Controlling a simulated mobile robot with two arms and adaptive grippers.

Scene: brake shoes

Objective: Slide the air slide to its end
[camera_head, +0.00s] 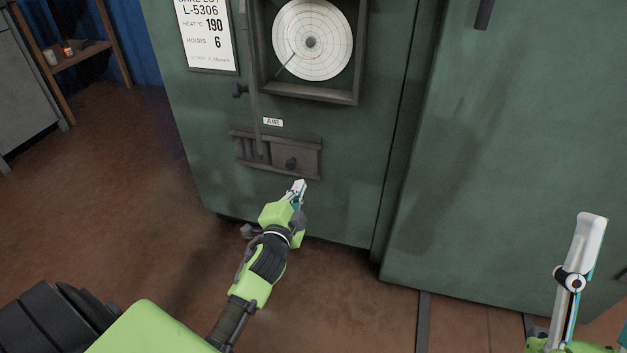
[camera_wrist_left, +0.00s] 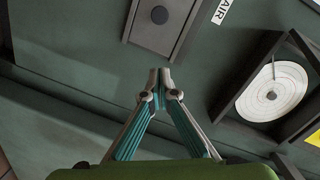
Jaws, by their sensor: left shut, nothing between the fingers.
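The air slide (camera_head: 307,161) is a dark metal plate with a round black knob (camera_head: 291,164), set in a framed vent low on the green cabinet under the "AIR" label (camera_head: 272,122). The plate covers the right part of the frame; dark slots show at its left. In the left wrist view the slide (camera_wrist_left: 147,36) and its knob (camera_wrist_left: 159,15) are beyond the fingertips. My left gripper (camera_head: 300,184) is shut and empty, just below the frame and knob, and apart from the knob. Its closed fingertips show in the wrist view (camera_wrist_left: 160,76). My right gripper (camera_head: 591,222) shows only partly at the lower right.
A round chart recorder (camera_head: 312,40) in a deep frame sits above the vent, beside a paper card (camera_head: 207,32). Brown floor (camera_head: 110,200) is open at left.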

